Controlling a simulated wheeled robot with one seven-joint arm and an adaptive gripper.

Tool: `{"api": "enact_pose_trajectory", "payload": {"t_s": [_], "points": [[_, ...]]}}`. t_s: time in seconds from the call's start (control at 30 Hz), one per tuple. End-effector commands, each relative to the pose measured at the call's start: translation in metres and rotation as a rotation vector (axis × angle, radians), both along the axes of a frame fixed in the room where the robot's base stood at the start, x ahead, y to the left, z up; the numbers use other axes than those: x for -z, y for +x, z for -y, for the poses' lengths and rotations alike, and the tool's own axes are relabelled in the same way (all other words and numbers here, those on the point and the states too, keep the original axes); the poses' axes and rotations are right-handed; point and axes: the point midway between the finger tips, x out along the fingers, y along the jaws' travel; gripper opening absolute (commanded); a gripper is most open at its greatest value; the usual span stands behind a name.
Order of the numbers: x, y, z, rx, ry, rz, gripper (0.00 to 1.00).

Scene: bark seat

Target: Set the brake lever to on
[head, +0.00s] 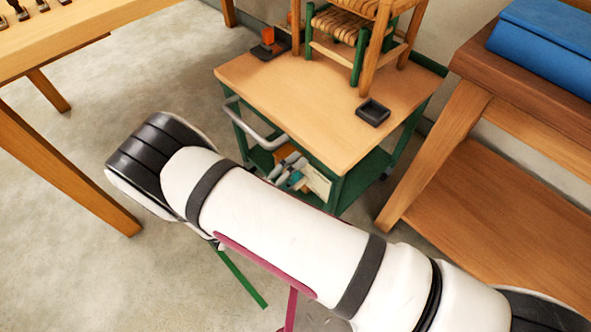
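A small orange upright piece (268,37) stands on a dark base (268,51) at the far left corner of the wooden-topped cart (300,105). It looks like a lever, but I cannot tell for certain that it is the brake lever, and no on or off marking is readable. My white arm crosses the lower middle of the head view, in front of the cart and apart from the orange piece in the picture. My gripper is not in view.
A stool with a woven seat (345,22) stands on the cart, with a small dark tray (372,112) near it. The cart has a grey handle (256,128). Wooden tables stand left (75,40) and right (535,85). Pink (262,265) and green (242,279) bars show below my arm.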

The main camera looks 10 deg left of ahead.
Motion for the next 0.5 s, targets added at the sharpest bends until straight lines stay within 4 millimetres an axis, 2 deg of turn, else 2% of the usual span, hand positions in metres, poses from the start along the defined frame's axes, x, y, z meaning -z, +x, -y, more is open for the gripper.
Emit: {"api": "enact_pose_trajectory", "payload": {"t_s": [0.23, 0.5], "points": [[0.000, -0.013, -0.011, -0.001, 0.001, 0.000, 0.58], [0.001, -0.056, -0.045, -0.003, 0.002, -0.001, 0.58]]}}
